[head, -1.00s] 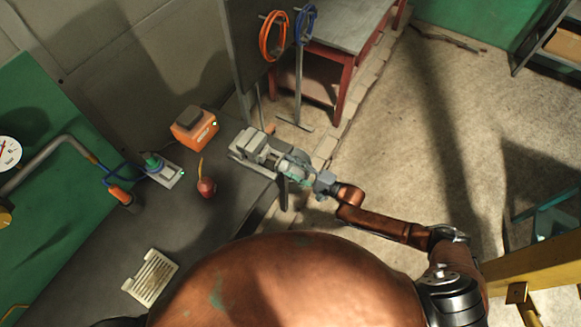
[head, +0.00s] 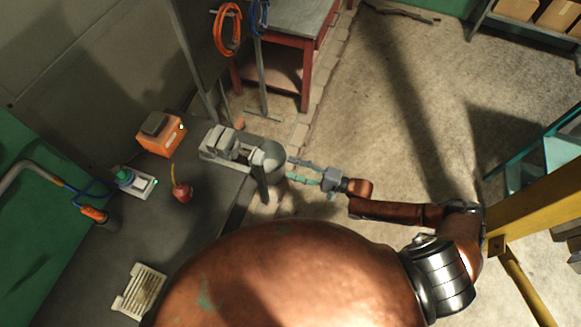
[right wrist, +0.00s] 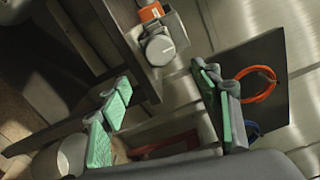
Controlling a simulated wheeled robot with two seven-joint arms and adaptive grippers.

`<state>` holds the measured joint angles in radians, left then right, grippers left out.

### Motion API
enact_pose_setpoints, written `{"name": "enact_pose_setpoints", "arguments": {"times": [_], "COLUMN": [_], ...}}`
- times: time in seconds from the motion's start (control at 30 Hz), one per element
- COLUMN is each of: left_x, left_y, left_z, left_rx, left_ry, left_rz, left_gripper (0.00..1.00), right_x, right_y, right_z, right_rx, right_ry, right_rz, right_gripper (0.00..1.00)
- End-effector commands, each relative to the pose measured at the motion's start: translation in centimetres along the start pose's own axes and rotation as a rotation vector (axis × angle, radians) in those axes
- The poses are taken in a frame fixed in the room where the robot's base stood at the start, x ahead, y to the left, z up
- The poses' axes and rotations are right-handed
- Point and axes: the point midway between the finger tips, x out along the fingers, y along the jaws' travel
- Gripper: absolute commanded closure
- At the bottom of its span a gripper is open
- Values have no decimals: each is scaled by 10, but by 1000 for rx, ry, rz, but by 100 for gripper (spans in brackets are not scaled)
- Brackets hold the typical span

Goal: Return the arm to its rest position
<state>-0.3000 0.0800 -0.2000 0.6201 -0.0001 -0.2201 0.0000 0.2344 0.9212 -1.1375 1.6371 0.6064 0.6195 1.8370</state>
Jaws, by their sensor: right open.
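My right gripper (head: 291,169) is open and empty, at the end of my copper-coloured right arm (head: 400,212). It points left toward the grey vise (head: 228,145) at the bench corner, with a small gap between them in the head view. In the right wrist view my two green-padded fingers (right wrist: 164,78) are spread apart with nothing between the pads. The vise (right wrist: 158,46) shows beyond the fingertips there. My left gripper is not in view.
The dark bench (head: 208,222) carries an orange box (head: 160,138), a red oil can (head: 182,192) and a pale slatted tray (head: 140,290). Orange cable (head: 228,30) hangs near a red-legged table (head: 300,50). A yellow beam (head: 540,213) stands at right. Open floor (head: 400,110) lies beyond my arm.

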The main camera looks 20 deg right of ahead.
Motion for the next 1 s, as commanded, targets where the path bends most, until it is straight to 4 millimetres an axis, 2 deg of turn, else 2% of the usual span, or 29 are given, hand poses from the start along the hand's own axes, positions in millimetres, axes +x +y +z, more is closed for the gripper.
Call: {"name": "enact_pose_setpoints", "arguments": {"times": [0.4, 0.47, 0.53, 0.57, 0.67, 0.77, 0.9, 1.0], "left_x": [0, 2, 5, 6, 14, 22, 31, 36], "left_y": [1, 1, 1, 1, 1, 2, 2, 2], "left_z": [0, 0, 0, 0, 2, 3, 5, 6], "left_rx": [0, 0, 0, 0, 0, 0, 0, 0], "left_ry": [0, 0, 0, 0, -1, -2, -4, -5], "left_rz": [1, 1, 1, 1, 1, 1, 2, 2], "left_gripper": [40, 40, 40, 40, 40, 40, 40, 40], "right_x": [0, 1, 1, 0, -9, -32, -82, -124], "right_y": [1, 7, 23, 34, 83, 144, 229, 289], "right_z": [-1, -4, -16, -23, -56, -90, -119, -124], "right_rx": [-3, -26, -92, -135, -321, -515, -713, -807], "right_ry": [2, 12, 45, 65, 155, 246, 318, 325], "right_rz": [1, 7, 30, 46, 136, 281, 516, 690], "right_gripper": [42, 42, 42, 42, 42, 42, 42, 42]}}
